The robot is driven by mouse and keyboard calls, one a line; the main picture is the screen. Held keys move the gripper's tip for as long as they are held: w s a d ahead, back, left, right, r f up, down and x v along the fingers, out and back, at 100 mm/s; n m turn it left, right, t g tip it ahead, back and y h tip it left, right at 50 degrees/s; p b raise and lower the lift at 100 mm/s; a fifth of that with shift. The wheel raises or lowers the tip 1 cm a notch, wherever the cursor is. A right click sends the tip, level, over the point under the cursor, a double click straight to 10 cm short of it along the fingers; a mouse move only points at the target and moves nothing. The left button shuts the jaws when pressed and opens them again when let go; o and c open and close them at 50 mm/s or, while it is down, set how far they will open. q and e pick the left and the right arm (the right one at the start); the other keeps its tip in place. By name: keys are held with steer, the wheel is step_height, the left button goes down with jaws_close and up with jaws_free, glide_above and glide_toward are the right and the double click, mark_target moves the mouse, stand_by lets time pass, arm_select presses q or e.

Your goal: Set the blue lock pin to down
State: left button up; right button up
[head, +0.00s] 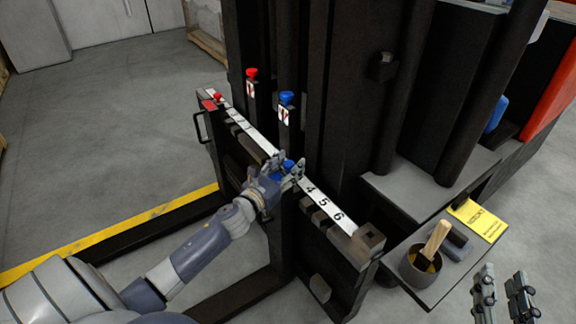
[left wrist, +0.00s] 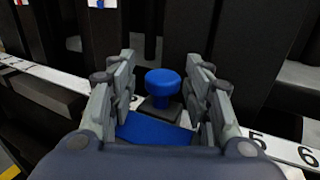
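A blue round-headed pin (left wrist: 162,82) stands up from a dark block behind a blue plate (left wrist: 150,130) on the numbered rail. In the head view the lower blue pin (head: 288,164) is partly covered by my left gripper (head: 284,172). My left gripper is open; in the left wrist view its fingers (left wrist: 161,92) are on either side of the pin, with gaps visible. Another blue knob (head: 287,97) tops a labelled black post behind the rail. My right gripper (head: 503,295) is open and empty at the lower right, away from the rail.
The white numbered rail (head: 320,196) runs along the black carriage. Red knobs stand on a post (head: 251,73) and at the rail's left end (head: 217,97). A side shelf holds a cup (head: 420,266) with a wooden-handled tool and a yellow card (head: 476,218). Tall black uprights stand behind.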

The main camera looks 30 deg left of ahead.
arm_select(q)
steer(key=shift+s, duration=0.1)
steer(key=s, duration=1.1)
steer(key=shift+s, duration=0.4)
